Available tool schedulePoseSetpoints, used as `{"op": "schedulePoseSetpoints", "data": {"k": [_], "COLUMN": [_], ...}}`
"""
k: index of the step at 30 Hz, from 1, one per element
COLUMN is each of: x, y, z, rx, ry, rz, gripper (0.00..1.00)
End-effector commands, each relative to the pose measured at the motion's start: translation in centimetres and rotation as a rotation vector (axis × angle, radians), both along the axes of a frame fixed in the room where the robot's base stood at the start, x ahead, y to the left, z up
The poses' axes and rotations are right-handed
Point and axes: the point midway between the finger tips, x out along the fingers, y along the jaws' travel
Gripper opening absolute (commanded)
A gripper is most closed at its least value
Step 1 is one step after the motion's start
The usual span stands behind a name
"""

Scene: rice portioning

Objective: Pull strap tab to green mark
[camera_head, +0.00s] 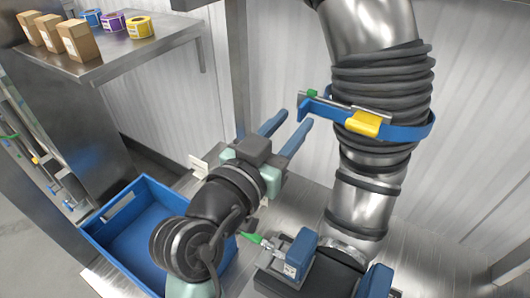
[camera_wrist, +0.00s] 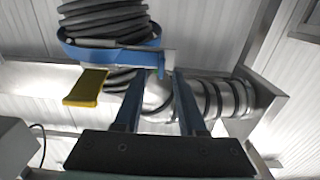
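A blue strap (camera_head: 405,133) wraps around the ribbed grey hose, with a yellow block (camera_head: 363,123) and a grey rail (camera_head: 345,103) at its front. The strap (camera_wrist: 88,53) and yellow block (camera_wrist: 86,87) also show in the wrist view. The blue strap tab (camera_head: 304,108) sticks out at the strap's left end. A green mark (camera_head: 312,93) sits at the rail's left end; I cannot see it in the wrist view. My gripper (camera_head: 298,117) is open, its blue fingers apart and pointing at the tab. In the wrist view the fingertips (camera_wrist: 158,75) are just below the tab end; contact is unclear.
A blue crate (camera_head: 133,228) stands on the left of the metal bench. Blue clamp blocks (camera_head: 301,250) and a green-tipped piece stand below the hose. A metal shelf (camera_head: 120,52) holds cardboard boxes (camera_head: 77,42) and tape rolls (camera_head: 139,27). Open space lies left of the tab.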

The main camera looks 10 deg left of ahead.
Motion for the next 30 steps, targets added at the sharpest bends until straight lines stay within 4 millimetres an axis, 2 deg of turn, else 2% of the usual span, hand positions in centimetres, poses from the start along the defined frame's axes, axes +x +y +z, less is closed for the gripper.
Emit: {"op": "schedulePoseSetpoints", "data": {"k": [6,12,18,30], "x": [-4.9,-8.0,-9.2,-9.2], "y": [1.7,2.8,3.0,3.0], "z": [-0.4,-0.2,-0.1,0.0], "rx": [0.001,-0.001,-0.001,-0.001], "ry": [0.001,0.000,0.000,0.000], "rz": [0.006,0.005,0.002,0.001], "gripper": [0.40,0.40,0.40,0.40]}}
